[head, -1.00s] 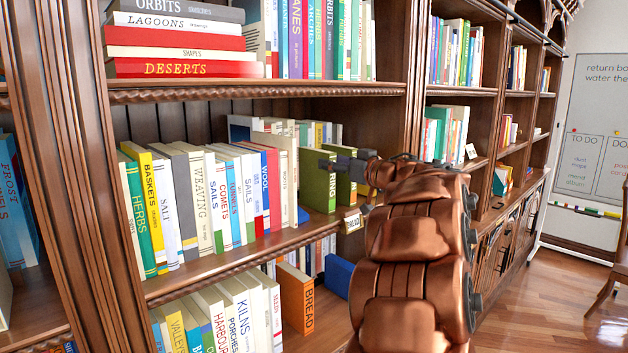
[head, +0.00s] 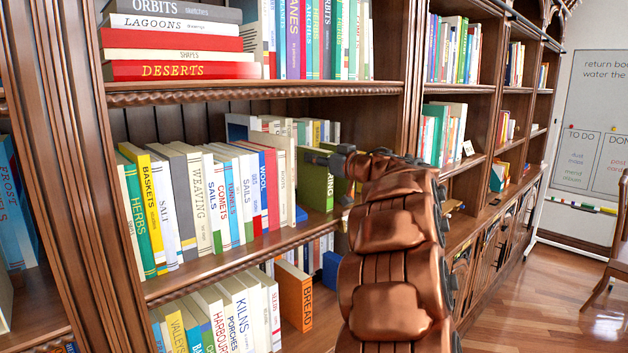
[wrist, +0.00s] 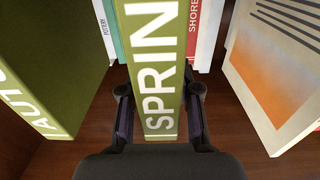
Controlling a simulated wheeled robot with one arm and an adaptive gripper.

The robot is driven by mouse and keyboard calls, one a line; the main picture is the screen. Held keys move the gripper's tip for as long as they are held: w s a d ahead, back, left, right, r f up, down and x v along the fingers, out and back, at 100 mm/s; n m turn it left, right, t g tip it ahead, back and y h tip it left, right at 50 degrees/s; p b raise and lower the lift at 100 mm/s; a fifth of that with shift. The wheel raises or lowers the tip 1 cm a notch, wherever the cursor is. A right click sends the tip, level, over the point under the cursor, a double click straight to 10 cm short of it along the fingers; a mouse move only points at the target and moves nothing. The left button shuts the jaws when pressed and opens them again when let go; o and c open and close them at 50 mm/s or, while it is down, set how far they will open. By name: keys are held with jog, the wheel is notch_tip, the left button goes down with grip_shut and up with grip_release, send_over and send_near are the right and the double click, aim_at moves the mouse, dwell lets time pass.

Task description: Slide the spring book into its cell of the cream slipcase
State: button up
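The spring book (wrist: 155,60) is green with a cream "SPRIN…" visible on its spine; the rest of its title is cut off at the top of the wrist view. In the head view a green book (head: 316,186), partly covered by my arm, stands upright on the middle shelf. My gripper (wrist: 159,97) has one finger on each side of the spring book's spine. Narrow gaps seem to show between fingers and book, so it looks open around it. In the head view my gripper (head: 335,160) is at the book's upper part. I cannot pick out the cream slipcase with certainty.
Another green book (wrist: 50,75), marked "AUTU…", stands left of the spring book in the wrist view. A cream item with an orange panel (wrist: 270,85) is close on the right. Upright books (head: 200,190) fill the shelf's left part. Bare wood shows beneath my fingers.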

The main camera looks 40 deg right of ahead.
grip_shut()
dwell(0.5)
